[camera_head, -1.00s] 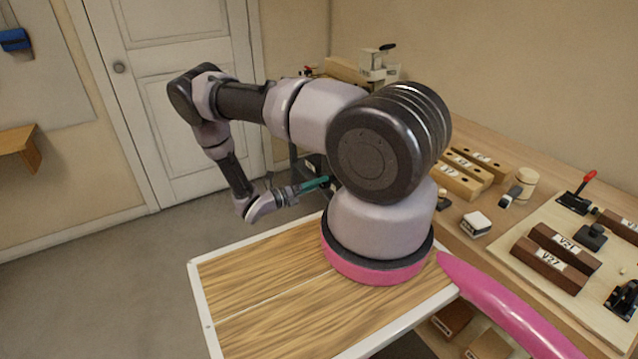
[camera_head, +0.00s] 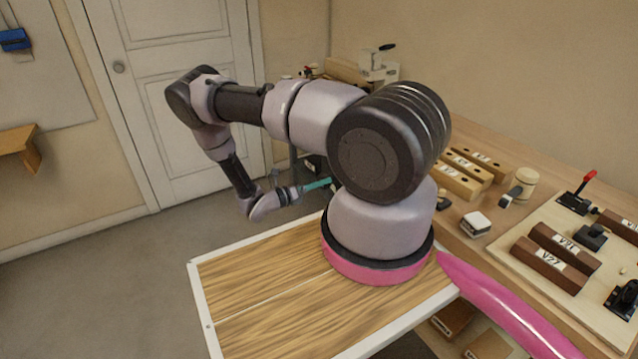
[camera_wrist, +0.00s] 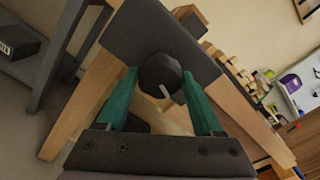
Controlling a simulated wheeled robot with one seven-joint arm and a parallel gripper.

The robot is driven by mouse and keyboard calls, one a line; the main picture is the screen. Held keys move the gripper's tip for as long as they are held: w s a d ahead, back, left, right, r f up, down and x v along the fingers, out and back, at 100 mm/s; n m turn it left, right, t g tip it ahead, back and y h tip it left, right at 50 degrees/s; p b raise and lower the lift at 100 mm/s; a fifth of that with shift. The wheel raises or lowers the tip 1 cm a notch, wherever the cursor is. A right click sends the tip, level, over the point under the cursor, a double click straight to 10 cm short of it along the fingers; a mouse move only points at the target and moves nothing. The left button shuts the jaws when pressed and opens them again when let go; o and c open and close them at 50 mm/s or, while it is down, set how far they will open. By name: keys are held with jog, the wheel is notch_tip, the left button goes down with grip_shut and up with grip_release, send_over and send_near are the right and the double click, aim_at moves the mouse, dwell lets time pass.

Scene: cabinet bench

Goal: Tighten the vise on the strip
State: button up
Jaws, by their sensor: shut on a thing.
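In the wrist view a dark round knob (camera_wrist: 160,74) with a pale pointer line stands in front of a dark grey vise face (camera_wrist: 165,38). My gripper (camera_wrist: 160,77) has its two green fingers on either side of the knob, shut on it. In the head view my gripper (camera_head: 318,184) is at the bench's near end, left of my arm's base, with its tips close to a dark part there. The vise is mostly hidden behind my arm in that view. I cannot make out the strip clearly in either view.
Pale wooden bench legs (camera_wrist: 88,103) flank the vise in the wrist view. The bench top (camera_head: 462,212) on the right holds labelled blocks (camera_head: 462,178), a mallet (camera_head: 520,186) and a board with clamps (camera_head: 570,225). The floor (camera_head: 110,270) at left is clear.

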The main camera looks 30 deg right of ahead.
jog(key=shift+m, duration=0.7)
jog(key=m, duration=0.4)
jog(key=m, duration=0.4)
jog(key=shift+d, duration=0.1)
